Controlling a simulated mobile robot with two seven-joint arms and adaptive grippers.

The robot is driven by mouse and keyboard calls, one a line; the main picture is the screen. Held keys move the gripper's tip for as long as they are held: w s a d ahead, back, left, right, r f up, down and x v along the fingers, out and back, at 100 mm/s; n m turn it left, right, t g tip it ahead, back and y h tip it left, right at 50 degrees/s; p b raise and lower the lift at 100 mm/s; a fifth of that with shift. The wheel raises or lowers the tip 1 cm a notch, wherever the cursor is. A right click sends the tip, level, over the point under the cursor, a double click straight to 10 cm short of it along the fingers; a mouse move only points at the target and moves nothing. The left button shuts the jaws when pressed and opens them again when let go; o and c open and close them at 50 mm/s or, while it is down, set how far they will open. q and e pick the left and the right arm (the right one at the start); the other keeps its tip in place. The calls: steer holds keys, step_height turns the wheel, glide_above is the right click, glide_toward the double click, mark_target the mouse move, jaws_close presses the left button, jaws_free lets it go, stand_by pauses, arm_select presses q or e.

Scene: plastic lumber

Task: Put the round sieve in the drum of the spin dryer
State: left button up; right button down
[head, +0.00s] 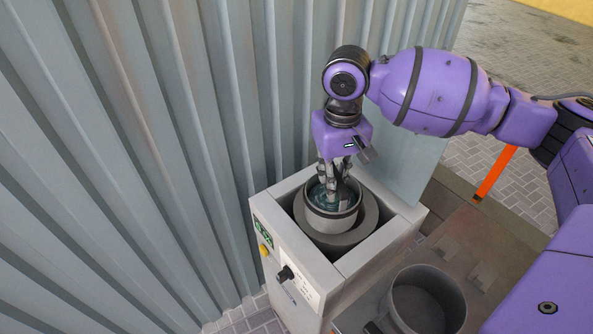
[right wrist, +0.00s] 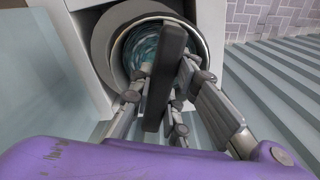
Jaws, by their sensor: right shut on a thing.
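My right gripper (head: 334,190) reaches down into the mouth of the spin dryer (head: 279,224). In the right wrist view, its fingers close from both sides on a dark flat piece (right wrist: 165,75), seen edge-on. It appears to be the round sieve, though its face is hidden. The light-rimmed drum (head: 330,221) stands inside a thicker grey ring, and teal material shows in it. The drum also shows in the right wrist view (right wrist: 116,40). The held piece overlaps the drum opening; I cannot tell whether it touches the bottom. My left gripper is not in view.
A dark grey open pot (head: 462,306) stands beside the dryer at the lower right. A corrugated metal wall (head: 130,140) runs close along the left. The dryer's front panel has a black knob (head: 285,273). An orange post (head: 495,172) stands at the right.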

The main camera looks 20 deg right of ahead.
steer(key=w+d+f, duration=0.1)
steer(key=f, duration=0.3)
steer(key=w+d+f, duration=0.1)
steer(key=f, duration=0.2)
steer(key=w+d+f+b, duration=0.1)
steer(key=f, duration=0.3)
steer(key=shift+w+d+f, duration=0.2)
steer(key=shift+f, duration=0.1)
step_height(320, 180, down, 7)
steer(key=shift+b, duration=0.4)
steer(key=c, duration=2.1)
jaws_free()
steer(key=shift+f, duration=0.1)
steer(key=o, duration=0.4)
steer(key=shift+o, duration=0.2)
